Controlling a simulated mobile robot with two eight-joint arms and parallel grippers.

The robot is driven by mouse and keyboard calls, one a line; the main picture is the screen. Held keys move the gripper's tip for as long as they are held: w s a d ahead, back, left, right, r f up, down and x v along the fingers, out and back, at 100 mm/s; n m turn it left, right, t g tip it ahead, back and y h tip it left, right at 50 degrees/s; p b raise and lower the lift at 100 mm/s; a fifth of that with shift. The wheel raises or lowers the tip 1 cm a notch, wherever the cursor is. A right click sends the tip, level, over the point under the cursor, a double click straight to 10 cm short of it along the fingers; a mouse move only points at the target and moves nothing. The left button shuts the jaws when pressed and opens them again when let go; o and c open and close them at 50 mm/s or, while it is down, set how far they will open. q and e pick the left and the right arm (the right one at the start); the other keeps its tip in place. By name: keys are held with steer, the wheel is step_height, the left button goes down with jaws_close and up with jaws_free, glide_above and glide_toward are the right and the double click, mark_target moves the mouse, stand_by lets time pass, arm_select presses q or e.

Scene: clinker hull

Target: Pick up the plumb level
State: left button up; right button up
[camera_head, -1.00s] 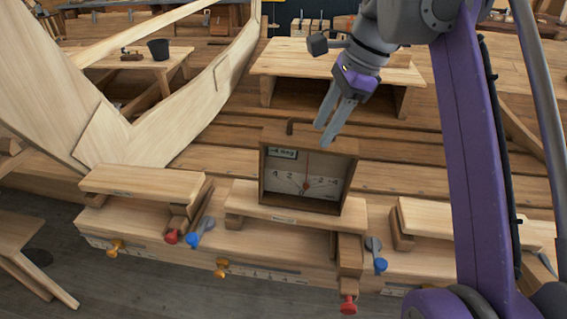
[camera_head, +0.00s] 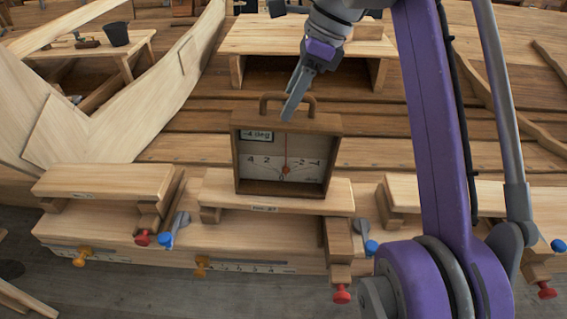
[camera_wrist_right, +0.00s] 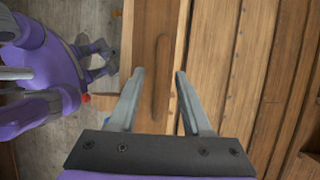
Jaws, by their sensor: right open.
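The plumb level is an upright wooden box (camera_head: 238,165) with a white dial face, a red needle and a "-4 deg" label. It stands on a wooden plank and has an arched brown handle (camera_head: 310,101) on top. My right gripper (camera_head: 289,112) is open, its fingers pointing down beside and in front of the handle. In the right wrist view the open fingers (camera_wrist_right: 157,78) lie either side of the level's brown wooden top (camera_wrist_right: 155,45); nothing is gripped. My left gripper (camera_wrist_right: 108,61) shows only in the right wrist view, with its fingers apart.
The plank (camera_head: 220,187) under the level rests on a long beam with red, blue and yellow knobs. Another plank (camera_head: 105,182) stands left. A low wooden table (camera_head: 262,40) is behind the gripper. Pale hull timbers (camera_head: 160,90) rise at left.

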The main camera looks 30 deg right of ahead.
mark_target(284, 148)
steer(key=b+x, duration=0.1)
steer(key=x, duration=0.3)
steer(key=shift+s, duration=0.1)
steer(key=shift+d, duration=0.1)
jaws_close()
stand_by(1.2)
